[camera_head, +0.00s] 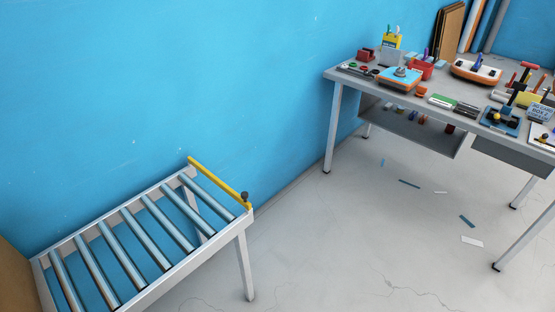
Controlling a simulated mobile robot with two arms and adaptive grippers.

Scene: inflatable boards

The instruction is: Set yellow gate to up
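The yellow gate (218,182) is a thin bar across the right end of a roller conveyor (240,222) at the lower left. A dark knob (246,196) sits at its near end, by the conveyor's front right corner. The bar lies along the conveyor's end edge, close to the frame's level; I cannot tell exactly whether it counts as up or down. The conveyor has a light grey frame and several grey-blue rollers, with no load on them. Neither of my grippers shows in the head view.
A grey workbench (345,76) stands at the upper right, covered with tools, small boxes and inflatable-board parts. A blue wall (200,70) runs behind both. The concrete floor (340,240) between conveyor and bench is open, with a few scraps (472,240).

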